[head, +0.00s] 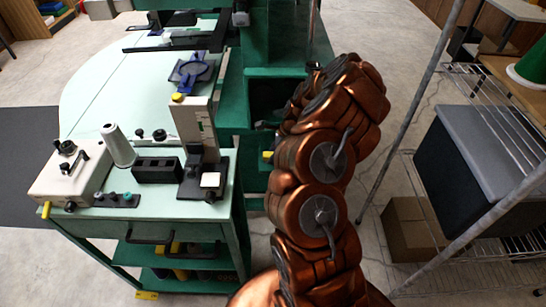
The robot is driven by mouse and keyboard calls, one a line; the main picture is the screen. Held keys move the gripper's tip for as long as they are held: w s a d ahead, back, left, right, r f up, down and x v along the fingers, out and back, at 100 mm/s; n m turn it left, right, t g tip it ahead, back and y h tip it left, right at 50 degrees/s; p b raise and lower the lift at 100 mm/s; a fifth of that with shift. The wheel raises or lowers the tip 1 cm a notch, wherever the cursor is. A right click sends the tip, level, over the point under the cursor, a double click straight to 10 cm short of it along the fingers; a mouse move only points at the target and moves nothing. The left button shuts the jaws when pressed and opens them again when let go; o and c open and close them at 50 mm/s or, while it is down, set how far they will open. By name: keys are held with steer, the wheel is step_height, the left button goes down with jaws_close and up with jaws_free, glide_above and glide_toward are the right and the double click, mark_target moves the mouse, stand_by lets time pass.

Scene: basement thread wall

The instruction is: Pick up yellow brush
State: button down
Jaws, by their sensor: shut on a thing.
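My copper-coloured arm rises through the middle of the head view and bends at the top. My gripper cannot be made out; it appears to be hidden behind the arm, so what it holds does not show. A small yellow piece (267,155) shows at the arm's left edge, below a dark bit beside the green bin. I cannot tell whether it is the yellow brush. No brush shows clearly.
A pale green workbench (115,75) on the left bears a white spool (118,146), a black block (158,170) and a control box (72,172). An open green bin (262,75) stands behind my arm. A wire rack (490,150) with a grey-topped box is at right.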

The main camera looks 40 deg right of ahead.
step_height(320, 180, up, 18)
steer(key=b, duration=0.1)
steer(key=shift+b, duration=0.35)
steer(key=c, duration=1.4)
jaws_free()
steer(key=shift+c, duration=0.2)
steer(key=c, duration=0.4)
